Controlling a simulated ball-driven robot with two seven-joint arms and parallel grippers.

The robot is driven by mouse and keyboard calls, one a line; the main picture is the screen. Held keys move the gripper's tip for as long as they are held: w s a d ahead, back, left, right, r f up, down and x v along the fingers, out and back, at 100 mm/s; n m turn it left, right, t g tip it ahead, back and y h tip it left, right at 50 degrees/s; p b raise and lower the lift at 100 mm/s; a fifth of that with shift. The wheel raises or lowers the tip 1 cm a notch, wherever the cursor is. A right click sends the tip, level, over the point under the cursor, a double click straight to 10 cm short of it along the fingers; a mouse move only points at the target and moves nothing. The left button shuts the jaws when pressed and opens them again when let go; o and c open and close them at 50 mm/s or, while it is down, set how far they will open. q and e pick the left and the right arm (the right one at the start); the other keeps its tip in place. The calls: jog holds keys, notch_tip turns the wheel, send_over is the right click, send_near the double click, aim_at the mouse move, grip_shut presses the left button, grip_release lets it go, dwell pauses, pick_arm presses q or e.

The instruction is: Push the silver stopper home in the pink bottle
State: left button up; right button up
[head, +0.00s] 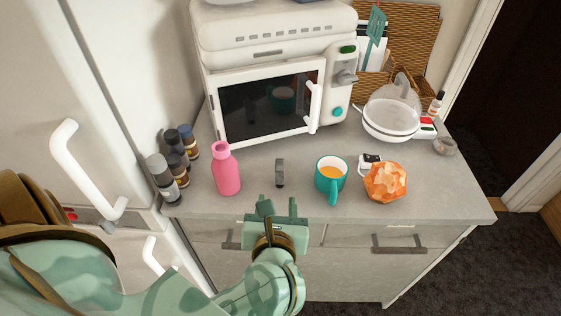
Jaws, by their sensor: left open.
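The pink bottle (228,174) stands upright on the grey counter, left of the middle. Its neck and top look pink, and I cannot make out a silver stopper in its mouth. A small grey piece (280,173), which may be the silver stopper, is on the counter right of the bottle, apart from it. My left gripper (278,205) is at the counter's front edge in the picture, just below the grey piece. Its two fingers are apart with nothing between them. My right gripper is not in view.
A teal mug (330,176) with orange drink and an orange faceted object (386,182) stand to the right. Several dark-capped jars (178,164) stand left of the bottle. A white microwave (270,92) is behind. The counter's front right (450,195) is clear.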

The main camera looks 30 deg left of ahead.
aim_at(280, 177)
pick_arm(q)
jog(key=shift+n+g+h, duration=0.3)
jog(key=shift+h, duration=0.1)
jog(key=b+x, duration=0.2)
jog(key=x, duration=0.8)
jog(key=shift+w, duration=0.25)
jog(key=b+x, duration=0.1)
jog(key=x, duration=0.4)
jog(key=shift+w+a, duration=0.2)
jog(key=shift+r, duration=0.15)
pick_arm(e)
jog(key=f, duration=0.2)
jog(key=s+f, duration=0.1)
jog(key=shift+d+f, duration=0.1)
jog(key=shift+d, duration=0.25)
pick_arm(q)
grip_shut()
